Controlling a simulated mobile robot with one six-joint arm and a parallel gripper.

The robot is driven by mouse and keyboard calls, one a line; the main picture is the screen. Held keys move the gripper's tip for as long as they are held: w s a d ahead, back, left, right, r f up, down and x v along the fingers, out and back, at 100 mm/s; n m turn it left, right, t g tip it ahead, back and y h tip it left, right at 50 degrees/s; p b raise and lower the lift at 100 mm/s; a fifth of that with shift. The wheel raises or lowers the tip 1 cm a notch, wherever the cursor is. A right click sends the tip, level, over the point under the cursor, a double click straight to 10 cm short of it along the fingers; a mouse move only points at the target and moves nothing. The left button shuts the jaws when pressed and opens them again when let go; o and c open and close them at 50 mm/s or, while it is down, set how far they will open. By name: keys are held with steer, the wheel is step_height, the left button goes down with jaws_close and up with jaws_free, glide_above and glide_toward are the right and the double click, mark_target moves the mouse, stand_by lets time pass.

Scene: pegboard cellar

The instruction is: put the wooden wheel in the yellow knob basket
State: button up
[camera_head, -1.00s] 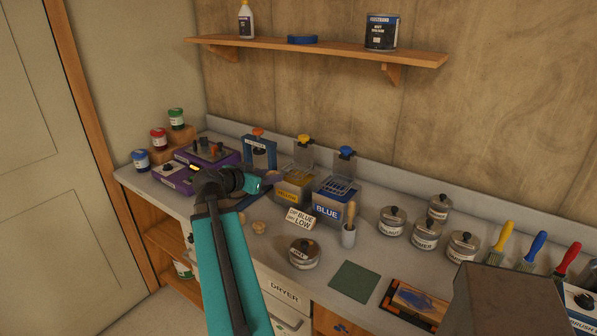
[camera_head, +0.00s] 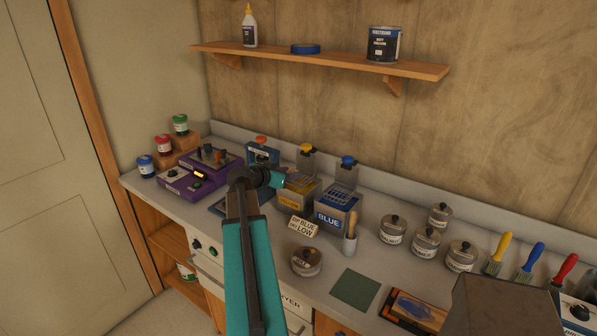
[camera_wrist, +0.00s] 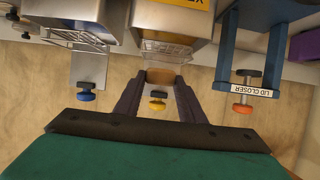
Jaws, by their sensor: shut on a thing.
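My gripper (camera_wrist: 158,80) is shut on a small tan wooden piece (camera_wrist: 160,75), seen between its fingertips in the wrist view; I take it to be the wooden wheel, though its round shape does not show. The yellow knob (camera_wrist: 157,98) shows upside down there, with its wire basket (camera_wrist: 165,52) just past the fingertips. In the head view the yellow knob (camera_head: 306,149) stands on an upright plate behind the yellow-labelled tank (camera_head: 290,198). My gripper (camera_head: 288,181) is by that tank's left side, partly hidden by my arm. The held piece is not clear there.
The blue-knob tank (camera_head: 331,217) stands right of the yellow one, with a cup of tools (camera_head: 350,243) in front. The blue lid closer with its orange knob (camera_head: 261,141) is to the left. A sign (camera_head: 304,228) and a tin (camera_head: 306,261) stand near the front edge.

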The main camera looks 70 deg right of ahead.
steer(key=d, duration=0.1)
steer(key=d+p, duration=0.1)
steer(key=d, duration=0.2)
steer(key=shift+s, duration=0.35)
steer(key=shift+p+x, duration=0.4)
steer(key=shift+x, duration=0.35)
steer(key=shift+f+p, duration=1)
steer(key=shift+f, duration=0.7)
steer(key=shift+f, duration=0.1)
steer(key=o, duration=0.8)
